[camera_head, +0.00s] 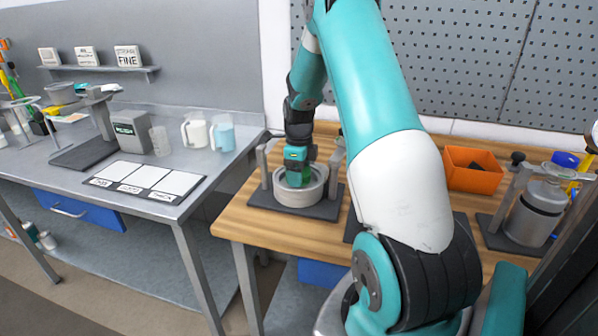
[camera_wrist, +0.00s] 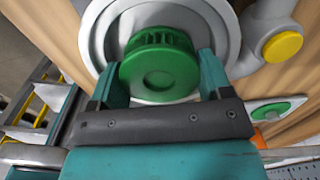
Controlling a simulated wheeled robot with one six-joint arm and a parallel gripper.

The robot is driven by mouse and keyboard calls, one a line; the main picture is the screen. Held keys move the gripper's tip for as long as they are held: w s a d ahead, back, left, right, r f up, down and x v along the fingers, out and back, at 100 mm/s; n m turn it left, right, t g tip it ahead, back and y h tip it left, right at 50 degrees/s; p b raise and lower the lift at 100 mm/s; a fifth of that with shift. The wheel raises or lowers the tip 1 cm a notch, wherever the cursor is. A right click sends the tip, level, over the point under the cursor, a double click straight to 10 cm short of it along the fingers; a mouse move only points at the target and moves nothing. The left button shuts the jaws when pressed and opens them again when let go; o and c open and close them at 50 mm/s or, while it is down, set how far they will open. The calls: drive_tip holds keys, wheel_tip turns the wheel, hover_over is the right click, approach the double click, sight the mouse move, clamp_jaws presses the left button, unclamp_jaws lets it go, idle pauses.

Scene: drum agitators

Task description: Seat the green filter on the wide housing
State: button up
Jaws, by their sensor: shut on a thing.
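The green filter (camera_wrist: 158,68) is a round ribbed cap with a shallow dimple in its face. My gripper (camera_wrist: 160,80) is shut on it, with one teal finger on each side. The wide housing (camera_wrist: 97,42) is a pale grey round body with a stepped rim, behind the filter in the wrist view. In the head view, the housing (camera_head: 299,197) stands on a dark base plate on the wooden bench. My gripper (camera_head: 295,166) points down into its round opening, and the filter is mostly hidden there. I cannot tell whether the filter touches the housing's seat.
A grey pipe with a yellow cap (camera_wrist: 283,46) stands beside the housing. Another green round part (camera_wrist: 270,111) lies on a grey piece to the right. In the head view, an orange bin (camera_head: 473,170) and a metal canister (camera_head: 535,215) stand on the bench's right side.

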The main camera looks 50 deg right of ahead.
drive_tip(key=shift+f, duration=0.15)
drive_tip(key=shift+f, duration=0.45)
drive_tip(key=shift+f, duration=0.15)
idle(0.4)
drive_tip(key=o, duration=0.9)
drive_tip(key=shift+o, duration=0.2)
drive_tip(key=shift+w+r+b, duration=0.1)
drive_tip(key=shift+r+b, duration=0.2)
drive_tip(key=shift+r, duration=0.15)
wheel_tip(320, 180, up, 16)
drive_tip(key=b, duration=0.1)
drive_tip(key=shift+r, duration=0.25)
